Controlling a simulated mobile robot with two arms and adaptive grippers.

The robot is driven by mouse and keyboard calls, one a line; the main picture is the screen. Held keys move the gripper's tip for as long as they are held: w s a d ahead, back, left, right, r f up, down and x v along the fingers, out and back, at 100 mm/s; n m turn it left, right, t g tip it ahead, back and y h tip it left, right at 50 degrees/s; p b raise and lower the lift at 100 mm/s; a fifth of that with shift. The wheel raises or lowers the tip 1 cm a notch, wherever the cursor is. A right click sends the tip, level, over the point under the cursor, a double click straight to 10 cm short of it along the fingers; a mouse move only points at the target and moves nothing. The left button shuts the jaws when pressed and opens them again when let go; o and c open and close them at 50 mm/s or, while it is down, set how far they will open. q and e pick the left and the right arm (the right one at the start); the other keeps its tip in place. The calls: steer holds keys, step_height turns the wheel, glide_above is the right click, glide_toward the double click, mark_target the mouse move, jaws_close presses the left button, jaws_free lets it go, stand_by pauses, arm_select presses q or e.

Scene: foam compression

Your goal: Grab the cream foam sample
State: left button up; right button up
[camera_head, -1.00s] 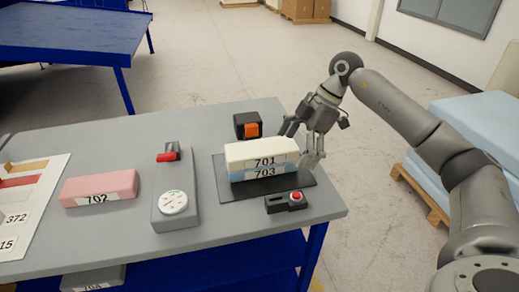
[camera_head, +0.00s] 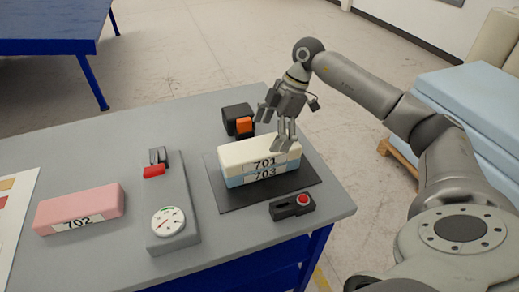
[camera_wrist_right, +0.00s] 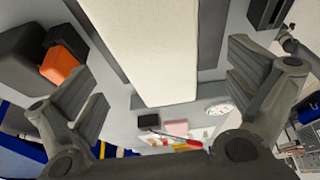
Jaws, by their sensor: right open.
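The cream foam sample (camera_head: 252,151), labelled 701, lies on top of a blue foam block (camera_head: 236,181) labelled 703, on a dark plate (camera_head: 232,203) on the grey table. My right gripper (camera_head: 277,126) is open above the right part of the cream foam, fingers pointing down, one on its far side and one toward its near side. In the right wrist view the cream foam (camera_wrist_right: 150,45) lies between the open fingers, with space on both sides. My left gripper is in neither view.
A black box with an orange part (camera_head: 243,127) stands just behind the foam stack. A small black box with a red button (camera_head: 302,199) lies in front. A grey gauge unit (camera_head: 167,223) with a red lever and a pink block (camera_head: 80,209) labelled 702 are to the left.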

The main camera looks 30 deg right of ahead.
mark_target(262, 146)
steer(key=shift+w+a+f, duration=0.1)
steer(key=shift+a+f, duration=0.05)
steer(key=shift+f, duration=0.2)
steer(key=p+x, duration=0.2)
steer(key=x, duration=0.2)
steer(key=shift+w+a+f, duration=0.1)
steer(key=shift+a, duration=0.15)
steer(key=shift+a+f, duration=0.1)
steer(key=shift+f, duration=0.3)
steer(key=shift+w, duration=0.1)
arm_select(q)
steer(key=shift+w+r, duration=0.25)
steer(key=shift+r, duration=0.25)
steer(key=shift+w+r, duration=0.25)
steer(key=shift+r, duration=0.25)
arm_select(e)
steer(key=c, duration=0.8)
